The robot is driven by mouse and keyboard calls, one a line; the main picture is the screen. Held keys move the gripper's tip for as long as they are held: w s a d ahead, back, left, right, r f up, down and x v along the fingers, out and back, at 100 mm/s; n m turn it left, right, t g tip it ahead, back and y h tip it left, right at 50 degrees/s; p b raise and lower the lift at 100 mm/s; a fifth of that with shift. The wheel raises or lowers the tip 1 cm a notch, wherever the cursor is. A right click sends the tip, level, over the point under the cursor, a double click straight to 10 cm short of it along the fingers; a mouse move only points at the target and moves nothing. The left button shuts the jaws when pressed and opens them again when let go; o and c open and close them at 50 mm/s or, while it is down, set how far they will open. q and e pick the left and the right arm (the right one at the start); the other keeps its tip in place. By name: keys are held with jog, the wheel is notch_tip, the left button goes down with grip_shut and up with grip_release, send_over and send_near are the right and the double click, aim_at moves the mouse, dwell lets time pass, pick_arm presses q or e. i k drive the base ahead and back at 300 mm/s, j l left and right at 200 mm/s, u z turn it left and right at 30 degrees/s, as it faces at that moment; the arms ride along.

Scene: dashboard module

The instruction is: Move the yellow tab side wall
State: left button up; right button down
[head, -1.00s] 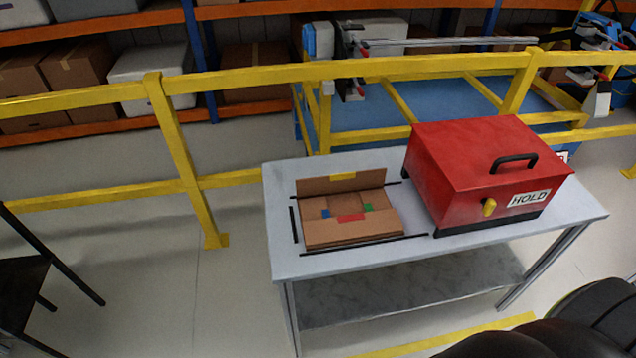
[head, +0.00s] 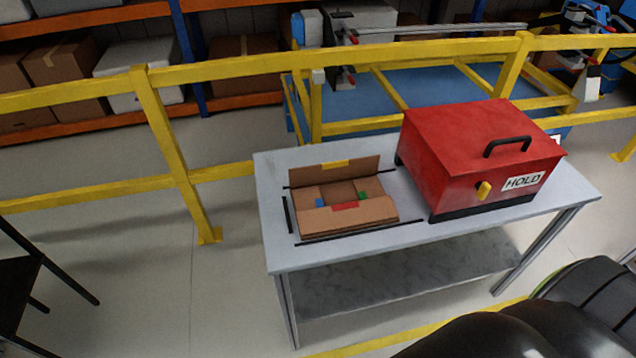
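A low brown cardboard box (head: 370,222) lies open on the left part of the grey table (head: 275,220). Its back wall, the yellow tab side wall (head: 310,175), stands up with a yellow tab (head: 334,163) at its top edge. A front flap with a red tab (head: 344,206) lies over the near part. A blue tab (head: 320,202) is at the left and a green tab (head: 362,195) at the right. The box inside is partly covered. Neither of my grippers is in view, and nothing touches the box.
A red case (head: 440,150) with a black handle, yellow knob and HOLD label stands to the box's right. Black strips (head: 291,215) on the table border the box. A yellow railing (head: 230,77) runs behind the table. Dark parts, apparently mine, fill the bottom right.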

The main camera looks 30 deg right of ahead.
aim_at(344, 168)
jog(key=i+j+u, duration=0.3)
jog(key=i+j, duration=0.15)
jog(key=i+j+u, duration=0.3)
jog(key=i, duration=0.2)
jog(key=i+j+z, duration=0.15)
jog(key=i+z, duration=0.15)
jog(key=i+j+z, duration=0.3)
jog(key=i, duration=0.15)
jog(key=i+z, duration=0.15)
jog(key=z, duration=0.3)
jog(key=i+z, duration=0.15)
jog(key=z, duration=0.3)
jog(key=i+z, duration=0.15)
jog(key=z, duration=0.3)
jog(key=i+j+z, duration=0.1)
jog(key=z, duration=0.35)
jog(key=i+j+z, duration=0.1)
jog(key=z, duration=0.35)
jog(key=i+j+z, duration=0.15)
jog(key=z, duration=0.3)
jog(key=i+j+z, duration=0.15)
jog(key=z, duration=0.3)
jog(key=j+z, duration=0.3)
jog(key=z, duration=0.15)
jog(key=i+j+z, duration=0.15)
jog(key=j+z, duration=0.2)
